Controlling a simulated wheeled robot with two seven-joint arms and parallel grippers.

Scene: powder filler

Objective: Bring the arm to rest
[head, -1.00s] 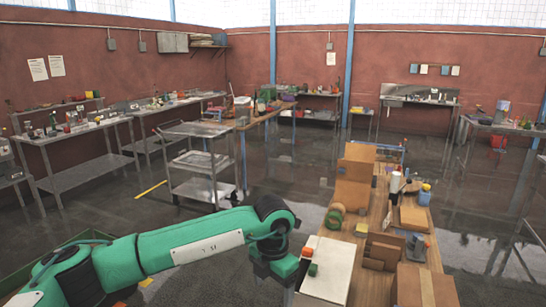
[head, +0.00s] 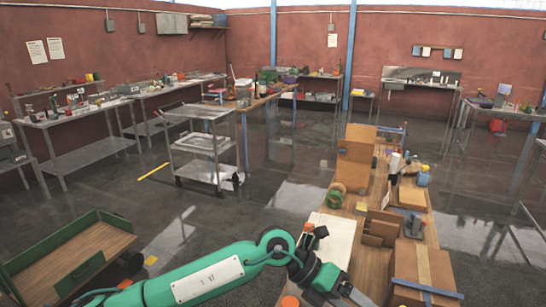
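My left arm, green with a white panel, comes in from the bottom left and reaches right across the front of the wooden bench (head: 372,270). My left gripper (head: 346,290) is at its end, low over the near part of the bench and left of a taped cardboard box (head: 425,267). The gripper is small and partly cut off, so I cannot tell whether its fingers are open or shut, and I see nothing held. My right gripper is not in view.
The bench bears cardboard pieces (head: 355,160), a green roll (head: 336,195), a white board (head: 335,235) and small containers. A green-sided wooden cart (head: 85,262) stands at lower left. A metal trolley (head: 205,143) stands beyond.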

